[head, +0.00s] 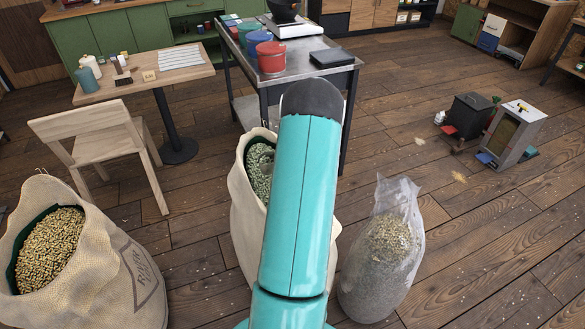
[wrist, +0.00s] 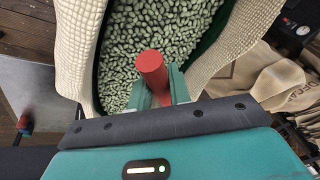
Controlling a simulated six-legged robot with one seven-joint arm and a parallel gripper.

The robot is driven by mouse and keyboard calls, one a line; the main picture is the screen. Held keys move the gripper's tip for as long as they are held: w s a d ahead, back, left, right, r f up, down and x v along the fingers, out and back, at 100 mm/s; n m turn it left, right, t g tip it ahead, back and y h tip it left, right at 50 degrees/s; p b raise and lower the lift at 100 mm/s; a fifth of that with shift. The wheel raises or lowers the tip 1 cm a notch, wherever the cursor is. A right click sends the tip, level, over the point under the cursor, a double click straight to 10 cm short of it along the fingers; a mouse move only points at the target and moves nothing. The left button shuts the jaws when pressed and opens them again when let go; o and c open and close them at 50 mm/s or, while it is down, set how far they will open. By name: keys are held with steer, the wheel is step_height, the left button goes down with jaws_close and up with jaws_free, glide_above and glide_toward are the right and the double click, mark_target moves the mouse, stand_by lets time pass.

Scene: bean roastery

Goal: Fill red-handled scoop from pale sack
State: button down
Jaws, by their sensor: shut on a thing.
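The pale sack (head: 240,216) stands open in the middle of the head view, with pale green beans (head: 257,166) inside. In the wrist view the pale sack (wrist: 246,28) surrounds the green beans (wrist: 150,32). My gripper (wrist: 160,93) is shut on the red handle of the red-handled scoop (wrist: 152,68), at the sack's mouth and in front of the beans. Only the red handle shows; the scoop's bowl is hidden, so I cannot tell whether it holds beans. My teal arm hides the gripper and part of the sack in the head view.
Behind the pale sack is a metal table (head: 305,62) with colored canisters. A wooden chair (head: 90,137) stands at left.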

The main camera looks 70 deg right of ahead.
steer(key=shift+r, duration=2.45)
